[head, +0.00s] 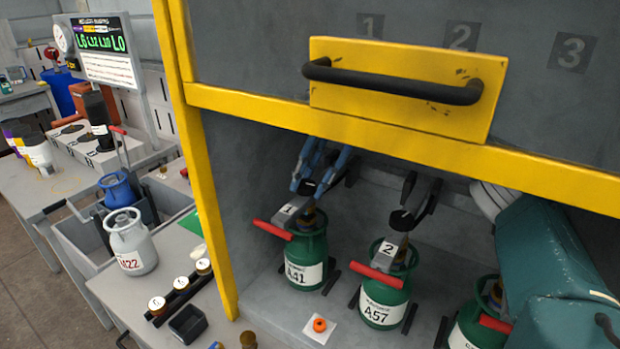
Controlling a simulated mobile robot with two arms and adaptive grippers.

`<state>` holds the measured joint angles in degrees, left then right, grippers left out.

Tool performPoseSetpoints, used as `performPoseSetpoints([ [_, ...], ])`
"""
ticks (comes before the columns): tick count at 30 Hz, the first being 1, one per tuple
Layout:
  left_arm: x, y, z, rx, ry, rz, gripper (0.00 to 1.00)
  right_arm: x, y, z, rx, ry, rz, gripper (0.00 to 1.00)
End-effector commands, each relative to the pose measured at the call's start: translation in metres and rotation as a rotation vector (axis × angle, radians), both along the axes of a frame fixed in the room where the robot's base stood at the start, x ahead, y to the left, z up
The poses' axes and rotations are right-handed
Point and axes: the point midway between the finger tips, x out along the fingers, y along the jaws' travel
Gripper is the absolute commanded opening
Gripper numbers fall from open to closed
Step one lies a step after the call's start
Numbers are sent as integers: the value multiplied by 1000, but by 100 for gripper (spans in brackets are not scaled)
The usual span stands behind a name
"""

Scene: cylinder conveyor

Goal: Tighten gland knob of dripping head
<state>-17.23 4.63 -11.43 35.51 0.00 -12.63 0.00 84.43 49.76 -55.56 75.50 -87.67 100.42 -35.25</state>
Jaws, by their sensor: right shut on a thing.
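Three green cylinders stand in the cabinet bay: A41 (305,250), A57 (382,290) and a third (468,330) partly cut off at lower right. Filling heads stand over the first two. My right gripper (310,187) shows as blue fingers under the yellow beam, above cylinder A41. It is shut on the dark round knob (307,187) of the first head. The second head's dark knob (402,219) is free. My right arm hides the third head. I see no drip clearly. My left gripper is out of view.
A yellow frame beam (400,135) and the raised hood's black handle (395,85) hang over the bay. An orange ring (319,325) lies on a white pad. At left stand a white cylinder (133,245), a grey bin (88,265) and a display (105,45).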

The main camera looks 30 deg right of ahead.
Motion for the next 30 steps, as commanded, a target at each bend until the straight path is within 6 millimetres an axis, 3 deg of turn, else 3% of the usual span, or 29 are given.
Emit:
performPoseSetpoints([
  [17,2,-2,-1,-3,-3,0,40,3,2,5,6,-16,-47,10],
  [30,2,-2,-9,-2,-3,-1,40,2,3,5,6,-18,-304,10],
])
